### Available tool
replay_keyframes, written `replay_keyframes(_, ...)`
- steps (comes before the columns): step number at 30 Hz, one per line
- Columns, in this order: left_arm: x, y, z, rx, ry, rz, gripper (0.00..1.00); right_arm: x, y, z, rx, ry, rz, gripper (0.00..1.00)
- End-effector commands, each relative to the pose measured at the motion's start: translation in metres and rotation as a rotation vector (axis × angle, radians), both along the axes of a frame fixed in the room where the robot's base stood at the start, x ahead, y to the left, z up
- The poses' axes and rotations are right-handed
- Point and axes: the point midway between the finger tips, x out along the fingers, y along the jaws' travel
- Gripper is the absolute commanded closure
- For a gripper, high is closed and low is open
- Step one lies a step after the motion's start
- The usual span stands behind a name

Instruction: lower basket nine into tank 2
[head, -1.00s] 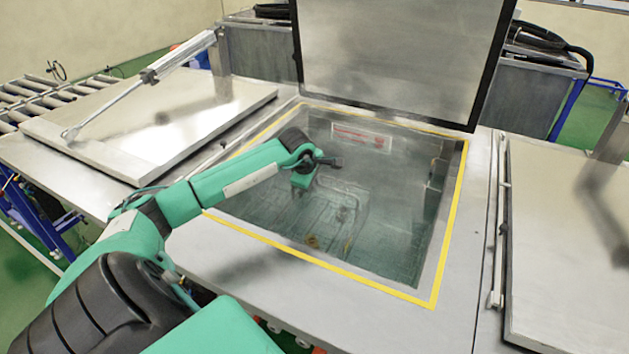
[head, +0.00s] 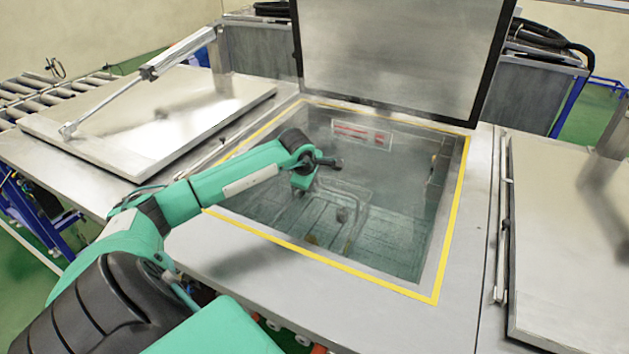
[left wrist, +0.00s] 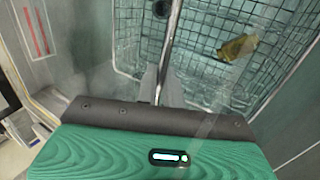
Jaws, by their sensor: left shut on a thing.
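My left gripper (head: 303,184) reaches down into the open tank (head: 405,245), which has a yellow-edged rim. In the left wrist view its fingers (left wrist: 161,92) are shut on a thin metal bar, the handle (left wrist: 172,48) of a wire-mesh basket (left wrist: 100,38). The basket hangs below the gripper inside the tank and shows hazily in the head view (head: 345,225). A brass-coloured part (left wrist: 237,47) and a dark round part (left wrist: 161,8) lie in it. Whether the basket touches the tank floor cannot be told. No basket or tank number is readable. My right gripper is not in view.
The tank's lid (head: 395,55) stands raised at the back. A closed lid (head: 150,118) with a pneumatic cylinder (head: 178,52) is at left, another closed lid (head: 570,250) at right. A red-and-white label (head: 361,134) is on the tank's back wall. A roller conveyor (head: 40,92) is far left.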

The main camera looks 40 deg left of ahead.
Motion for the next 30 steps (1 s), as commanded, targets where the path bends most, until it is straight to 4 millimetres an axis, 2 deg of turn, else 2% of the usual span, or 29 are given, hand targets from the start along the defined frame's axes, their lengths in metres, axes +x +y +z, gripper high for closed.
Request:
replay_keyframes(25, 0.001, 0.0, -0.007, 0.0, -0.006, 0.001, 1.0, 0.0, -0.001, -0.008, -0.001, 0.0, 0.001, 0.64)
replay_keyframes(26, 0.001, 0.0, -0.007, 0.0, -0.006, 0.001, 0.88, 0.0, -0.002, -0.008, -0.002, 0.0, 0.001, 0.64)
replay_keyframes(27, 0.001, 0.0, -0.007, 0.0, -0.006, 0.001, 0.8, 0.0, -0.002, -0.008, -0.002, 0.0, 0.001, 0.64)
replay_keyframes(29, 0.001, 0.0, -0.007, 0.0, -0.005, 0.001, 0.68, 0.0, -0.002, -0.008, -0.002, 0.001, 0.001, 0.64)
replay_keyframes(30, 0.001, 0.0, -0.008, 0.0, -0.004, 0.001, 0.66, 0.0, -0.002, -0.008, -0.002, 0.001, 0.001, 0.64)
